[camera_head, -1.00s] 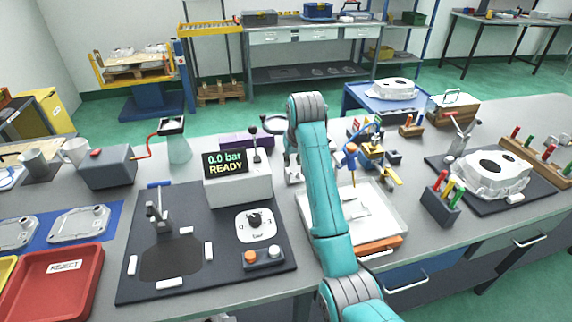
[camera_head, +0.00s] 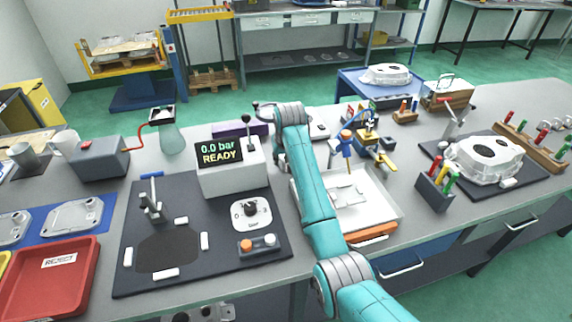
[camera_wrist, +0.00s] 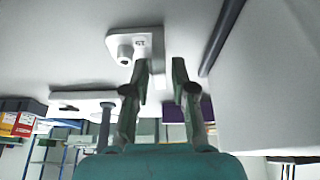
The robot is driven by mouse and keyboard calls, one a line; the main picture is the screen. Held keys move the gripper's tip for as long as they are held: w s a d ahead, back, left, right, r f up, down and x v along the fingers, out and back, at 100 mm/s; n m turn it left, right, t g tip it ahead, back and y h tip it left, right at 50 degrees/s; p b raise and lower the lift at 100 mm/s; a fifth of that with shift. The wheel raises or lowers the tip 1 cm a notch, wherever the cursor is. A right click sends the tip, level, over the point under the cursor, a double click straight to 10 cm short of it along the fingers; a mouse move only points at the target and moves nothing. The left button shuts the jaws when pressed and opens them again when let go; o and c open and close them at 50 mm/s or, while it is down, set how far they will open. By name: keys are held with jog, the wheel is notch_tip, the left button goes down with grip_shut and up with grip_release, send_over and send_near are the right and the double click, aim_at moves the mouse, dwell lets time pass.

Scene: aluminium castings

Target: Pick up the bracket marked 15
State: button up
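A pale bracket (camera_wrist: 146,42) with a round boss and a mark that looks like 15 lies on the grey bench in the wrist view. My gripper (camera_wrist: 161,66) is open, with its two fingers apart and nothing held between them. The left fingertip is very near the bracket's lower end in the picture; I cannot tell whether it touches. In the head view my arm hides most of the gripper and the spot below it. A small pale part (camera_head: 319,128) shows just right of my arm there; I cannot tell whether it is this bracket.
Another pale plate-like part (camera_wrist: 85,104) lies at the left of the wrist view. A large pale box side fills the right there. In the head view, the READY unit (camera_head: 233,166) stands left of my arm, a purple box (camera_head: 240,130) behind it, a white tray (camera_head: 392,207) right.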

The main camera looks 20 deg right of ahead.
jog(key=shift+w+f, duration=0.15)
jog(key=shift+f, duration=0.2)
jog(key=shift+c, duration=0.3)
grip_shut()
